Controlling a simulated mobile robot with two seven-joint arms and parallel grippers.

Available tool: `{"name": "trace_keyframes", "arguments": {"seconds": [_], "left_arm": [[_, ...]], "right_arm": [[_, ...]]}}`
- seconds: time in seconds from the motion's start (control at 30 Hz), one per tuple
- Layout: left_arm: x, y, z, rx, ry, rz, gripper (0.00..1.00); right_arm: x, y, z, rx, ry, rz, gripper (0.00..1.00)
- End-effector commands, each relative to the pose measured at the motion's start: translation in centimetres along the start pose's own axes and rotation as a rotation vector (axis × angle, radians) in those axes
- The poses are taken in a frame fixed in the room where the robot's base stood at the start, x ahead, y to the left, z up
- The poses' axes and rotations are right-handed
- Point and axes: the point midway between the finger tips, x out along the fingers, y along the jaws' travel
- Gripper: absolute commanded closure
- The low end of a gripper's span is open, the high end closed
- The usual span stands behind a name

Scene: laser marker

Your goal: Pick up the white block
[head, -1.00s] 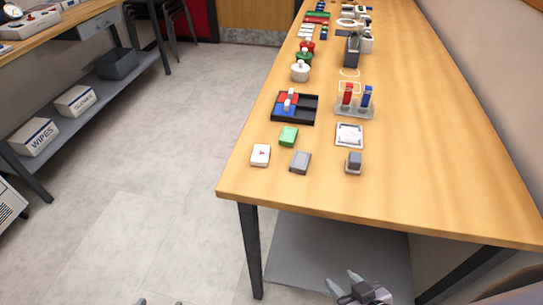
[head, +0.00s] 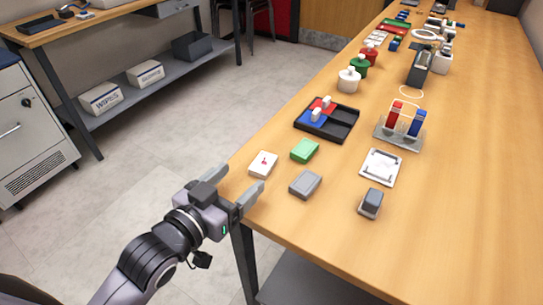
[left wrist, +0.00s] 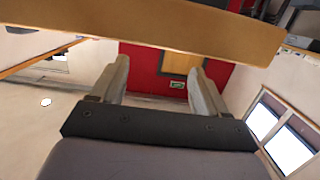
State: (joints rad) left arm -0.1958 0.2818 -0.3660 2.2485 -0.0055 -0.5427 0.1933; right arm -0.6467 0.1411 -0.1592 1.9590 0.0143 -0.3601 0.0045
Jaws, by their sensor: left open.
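The white block (head: 263,164) lies flat near the left edge of the long wooden table (head: 455,150) in the head view, with a small red mark on its top. My left gripper (head: 238,182) is open and empty, just off the table's near left edge, close to the block on its near side. In the left wrist view the open fingers (left wrist: 160,85) have nothing between them, and the block does not show there. My right gripper is not in view.
Right of the block lie a green block (head: 304,150) and a grey block (head: 305,184). A black tray (head: 345,128) stands behind them. A white square plate (head: 381,167) and a dark grey block (head: 370,203) lie further right.

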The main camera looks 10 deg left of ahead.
Motion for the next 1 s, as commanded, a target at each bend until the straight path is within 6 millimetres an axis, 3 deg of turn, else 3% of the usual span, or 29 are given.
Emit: {"name": "trace_keyframes", "arguments": {"seconds": [0.6, 0.93, 0.97, 1.0], "left_arm": [[6.3, 0.4, 1.0, 0.001, 0.001, -0.001, 0.25], [7.0, 0.4, 1.0, 0.0, 0.0, 0.0, 0.25], [7.0, 0.4, 1.0, 0.0, 0.0, 0.0, 0.28], [7.0, 0.4, 1.0, 0.0, 0.0, 0.0, 0.41]], "right_arm": [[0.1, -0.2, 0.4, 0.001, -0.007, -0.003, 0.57], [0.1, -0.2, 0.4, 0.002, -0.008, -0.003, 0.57], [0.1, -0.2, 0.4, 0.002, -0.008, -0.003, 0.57], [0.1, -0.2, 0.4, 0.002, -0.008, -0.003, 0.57]]}}
